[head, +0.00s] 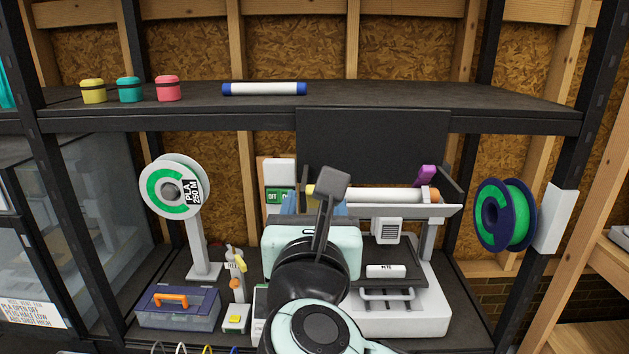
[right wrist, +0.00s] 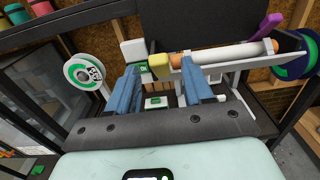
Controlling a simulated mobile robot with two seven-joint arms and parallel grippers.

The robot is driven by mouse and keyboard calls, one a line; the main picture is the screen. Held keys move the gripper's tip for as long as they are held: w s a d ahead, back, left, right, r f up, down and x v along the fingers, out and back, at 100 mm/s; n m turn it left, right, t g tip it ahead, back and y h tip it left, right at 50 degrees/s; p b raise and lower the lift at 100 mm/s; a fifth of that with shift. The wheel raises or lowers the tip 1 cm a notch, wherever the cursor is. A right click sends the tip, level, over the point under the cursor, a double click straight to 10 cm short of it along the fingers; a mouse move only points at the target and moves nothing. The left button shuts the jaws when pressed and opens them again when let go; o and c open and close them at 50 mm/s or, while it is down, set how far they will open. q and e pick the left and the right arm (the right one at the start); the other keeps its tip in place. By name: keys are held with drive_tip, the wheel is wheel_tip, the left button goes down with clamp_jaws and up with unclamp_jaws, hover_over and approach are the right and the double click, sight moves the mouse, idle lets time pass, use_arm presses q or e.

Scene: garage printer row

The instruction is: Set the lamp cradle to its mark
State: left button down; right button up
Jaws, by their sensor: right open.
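The lamp cradle looks to be the long pale grey trough (head: 410,211) across the white machine, with a white tube (head: 380,194) lying along it. The tube has an orange end at the right, and a purple lever (head: 427,175) stands there. A yellow knob (right wrist: 159,66) is at its left end. My right gripper (right wrist: 160,72) is open, its blue fingers either side of the yellow knob in the right wrist view; I cannot tell whether they touch it. In the head view my right arm hides part of the trough. No mark can be made out. My left gripper is not in view.
A dark upright panel (head: 372,145) stands behind the trough. A spool stand (head: 203,240), a blue toolbox (head: 178,308) and a small tool holder (head: 236,290) stand left. A green spool (head: 505,214) hangs right. The shelf above (head: 420,107) holds jars and a white roll.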

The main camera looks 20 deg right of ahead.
drive_tip(key=p+x, duration=0.1)
drive_tip(key=x, duration=0.6)
drive_tip(key=shift+f, duration=0.1)
clamp_jaws()
